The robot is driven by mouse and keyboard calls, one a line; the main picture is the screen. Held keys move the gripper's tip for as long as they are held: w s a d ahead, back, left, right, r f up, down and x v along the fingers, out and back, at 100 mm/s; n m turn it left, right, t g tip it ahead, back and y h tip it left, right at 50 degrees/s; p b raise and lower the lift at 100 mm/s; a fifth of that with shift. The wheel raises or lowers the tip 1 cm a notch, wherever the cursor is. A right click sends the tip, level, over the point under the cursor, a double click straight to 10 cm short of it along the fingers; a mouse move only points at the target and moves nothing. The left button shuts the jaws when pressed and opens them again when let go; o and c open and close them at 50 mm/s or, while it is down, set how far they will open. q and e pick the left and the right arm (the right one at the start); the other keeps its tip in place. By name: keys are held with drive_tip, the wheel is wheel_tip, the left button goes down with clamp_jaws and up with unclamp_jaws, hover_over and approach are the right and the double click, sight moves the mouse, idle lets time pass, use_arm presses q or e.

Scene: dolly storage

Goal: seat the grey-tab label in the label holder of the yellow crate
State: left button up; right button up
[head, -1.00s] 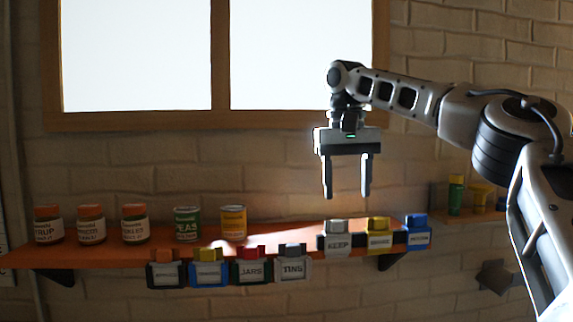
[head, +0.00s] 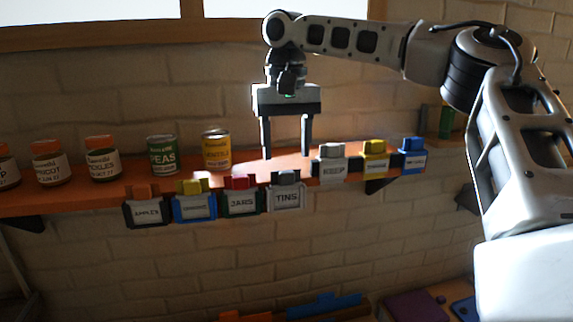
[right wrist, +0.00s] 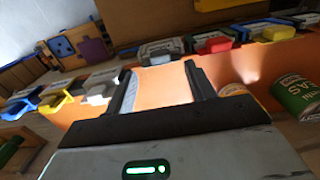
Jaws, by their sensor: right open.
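A grey-tab label reading TINS (head: 286,195) sits in a holder on the shelf's front edge, its grey tab up. The right wrist view shows a grey tab (right wrist: 160,50) beyond the fingers. My right gripper (head: 287,152) is open and empty, pointing down just above the TINS label; its fingers (right wrist: 165,85) are apart in the right wrist view. A label reading KEEP (head: 332,171), with a lighter grey tab, stands to the right. I cannot make out a yellow crate. My left gripper is not in view.
Black, blue and green holders (head: 194,207) hang left of TINS. Yellow-tab (head: 375,161) and blue-tab (head: 412,160) labels stand right of KEEP. Jars and cans (head: 162,155) line the orange shelf (head: 70,197). Blue (head: 325,306) and purple (head: 410,305) things show below, cut off.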

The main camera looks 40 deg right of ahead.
sight(286, 171)
drive_tip(key=shift+f, duration=2.25)
drive_tip(key=c, duration=1.1)
drive_tip(key=shift+c, duration=0.4)
drive_tip(key=shift+r, duration=0.2)
drive_tip(key=shift+r, duration=1.25)
drive_tip(key=shift+r, duration=0.15)
drive_tip(key=shift+r, duration=2.1)
